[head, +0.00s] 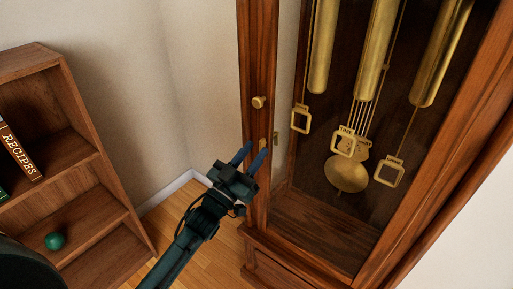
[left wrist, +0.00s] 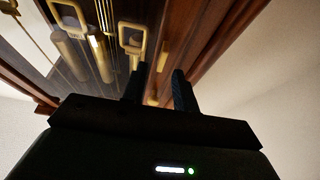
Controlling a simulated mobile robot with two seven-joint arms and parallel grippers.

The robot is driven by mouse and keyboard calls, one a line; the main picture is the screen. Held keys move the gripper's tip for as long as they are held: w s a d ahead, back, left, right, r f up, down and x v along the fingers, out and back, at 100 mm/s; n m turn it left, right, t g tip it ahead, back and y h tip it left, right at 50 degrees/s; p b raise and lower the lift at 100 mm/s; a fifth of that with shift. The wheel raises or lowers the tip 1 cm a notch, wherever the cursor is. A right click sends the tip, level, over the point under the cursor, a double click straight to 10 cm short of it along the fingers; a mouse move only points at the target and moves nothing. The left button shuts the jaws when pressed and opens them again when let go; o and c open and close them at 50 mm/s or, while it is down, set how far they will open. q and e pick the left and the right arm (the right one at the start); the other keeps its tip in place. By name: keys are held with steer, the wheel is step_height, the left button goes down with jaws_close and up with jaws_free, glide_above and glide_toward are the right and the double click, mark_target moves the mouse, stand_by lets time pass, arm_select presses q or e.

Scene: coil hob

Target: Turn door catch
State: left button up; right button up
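A tall wooden clock case stands at the right of the head view, with a brown door frame (head: 258,60). A round brass knob (head: 259,101) sits on the frame. Below it a small brass catch (head: 263,143) shows, partly covered by my fingertips. My left gripper (head: 251,156) is open, its two dark fingers apart and pointing up at the frame near the catch. In the left wrist view a brass piece (left wrist: 153,101) shows between the fingers; I cannot tell whether they touch it. My right gripper is not in view.
Inside the case hang brass weights (head: 373,65) and a pendulum disc (head: 346,173). A wooden bookshelf (head: 62,215) with a recipe book (head: 20,152) and a green ball (head: 55,241) stands at left. Wooden floor (head: 172,222) lies between shelf and clock.

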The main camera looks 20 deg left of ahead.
arm_select(q)
steer(key=shift+x, duration=1)
jaws_close()
